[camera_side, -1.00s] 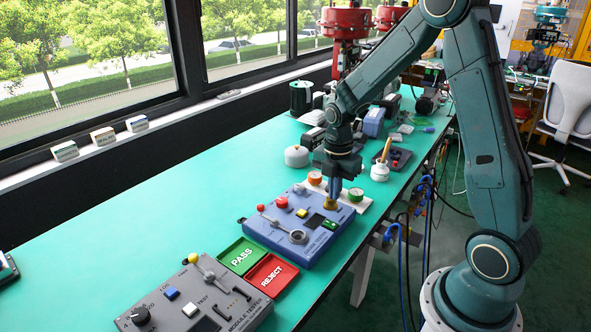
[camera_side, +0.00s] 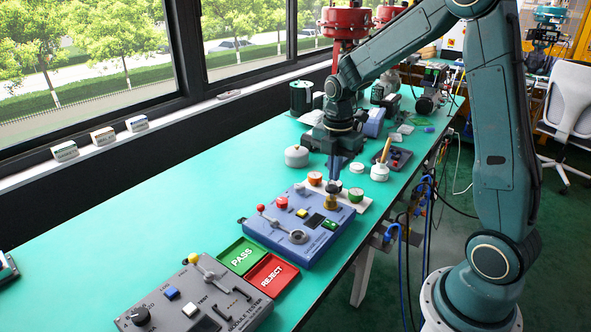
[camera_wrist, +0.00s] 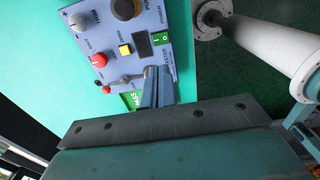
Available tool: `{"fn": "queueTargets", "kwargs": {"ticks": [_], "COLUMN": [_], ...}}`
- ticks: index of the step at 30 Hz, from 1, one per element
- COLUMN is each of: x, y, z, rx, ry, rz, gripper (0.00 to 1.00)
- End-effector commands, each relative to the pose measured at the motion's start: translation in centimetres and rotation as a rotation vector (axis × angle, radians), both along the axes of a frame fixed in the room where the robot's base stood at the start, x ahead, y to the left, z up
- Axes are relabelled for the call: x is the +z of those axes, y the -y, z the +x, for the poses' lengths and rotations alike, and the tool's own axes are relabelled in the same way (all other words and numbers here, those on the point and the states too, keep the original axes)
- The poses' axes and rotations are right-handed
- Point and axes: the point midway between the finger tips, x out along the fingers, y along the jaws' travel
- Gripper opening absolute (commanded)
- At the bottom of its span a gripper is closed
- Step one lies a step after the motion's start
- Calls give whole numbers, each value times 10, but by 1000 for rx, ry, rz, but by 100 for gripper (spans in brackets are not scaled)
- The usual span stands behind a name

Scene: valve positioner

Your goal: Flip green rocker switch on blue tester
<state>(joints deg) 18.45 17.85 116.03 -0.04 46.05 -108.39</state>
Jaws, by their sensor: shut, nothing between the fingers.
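The blue tester (camera_side: 318,249) lies on the teal bench in the side view, and its panel (camera_wrist: 118,70) shows in the wrist view. The green rocker switch (camera_side: 330,225) sits near its right edge; in the wrist view the switch (camera_wrist: 160,39) is beside a dark display. I cannot tell which way it is tilted. My gripper (camera_side: 335,180) is shut and empty, above the far end of the tester near a dark knob with a brass-coloured base (camera_side: 331,201). In the wrist view the closed fingers (camera_wrist: 153,72) appear below the switch in the picture, apparently clear of the panel.
The green PASS tray (camera_side: 238,258), red REJECT tray (camera_side: 270,275) and grey module tester (camera_side: 240,315) are nearer the camera. A white strip with round caps (camera_side: 367,205) lies behind.

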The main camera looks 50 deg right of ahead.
Motion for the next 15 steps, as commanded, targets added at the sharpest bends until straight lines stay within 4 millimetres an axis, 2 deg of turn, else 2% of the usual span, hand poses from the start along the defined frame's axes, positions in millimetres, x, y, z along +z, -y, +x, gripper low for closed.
{"fn": "queueTargets", "kwargs": {"ticks": [4, 15], "x": [-1, -2], "y": [-1, -1], "z": [9, 10], "rx": [0, 0], "ry": [3, 3], "rz": [0, 0], "gripper": [0, 0]}}
